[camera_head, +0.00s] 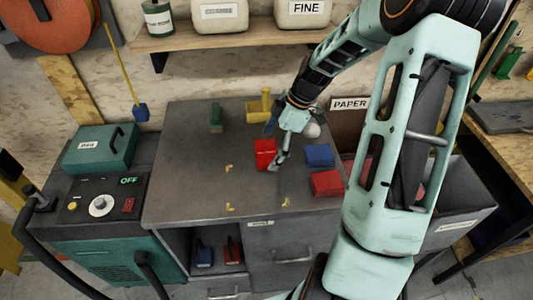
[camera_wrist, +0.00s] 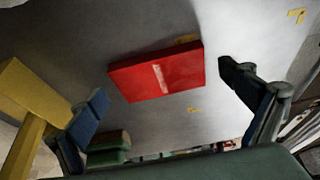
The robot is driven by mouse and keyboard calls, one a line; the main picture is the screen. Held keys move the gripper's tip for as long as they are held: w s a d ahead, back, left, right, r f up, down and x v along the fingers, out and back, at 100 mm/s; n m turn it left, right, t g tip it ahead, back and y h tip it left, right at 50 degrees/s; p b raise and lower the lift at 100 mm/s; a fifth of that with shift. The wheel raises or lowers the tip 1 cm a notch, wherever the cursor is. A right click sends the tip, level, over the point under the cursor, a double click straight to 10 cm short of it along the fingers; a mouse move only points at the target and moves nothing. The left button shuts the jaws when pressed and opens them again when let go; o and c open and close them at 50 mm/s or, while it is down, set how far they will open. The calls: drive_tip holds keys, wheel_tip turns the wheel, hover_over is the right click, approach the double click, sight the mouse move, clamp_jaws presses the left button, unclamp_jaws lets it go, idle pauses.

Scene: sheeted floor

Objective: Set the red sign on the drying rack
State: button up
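A red block with a white label, likely the red sign (camera_head: 265,153), lies on the grey bench top. In the wrist view the red sign (camera_wrist: 150,80) lies flat between my fingers, a little beyond their tips. My gripper (camera_head: 279,160) is at its right edge in the head view. In the wrist view my gripper (camera_wrist: 163,82) has its fingers wide apart with nothing between the pads. A second red block (camera_head: 326,183) lies to the right, with its label not readable. I cannot make out a drying rack in either view.
A blue block (camera_head: 319,155) lies right of my gripper. A yellow stand (camera_head: 259,106) and a green block (camera_head: 216,118) are at the back of the bench. Yellow corner marks (camera_head: 230,207) are on the front part, which is clear. A teal machine (camera_head: 100,205) stands left.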

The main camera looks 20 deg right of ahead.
drive_tip(key=c, duration=1)
drive_tip(key=shift+r, duration=0.1)
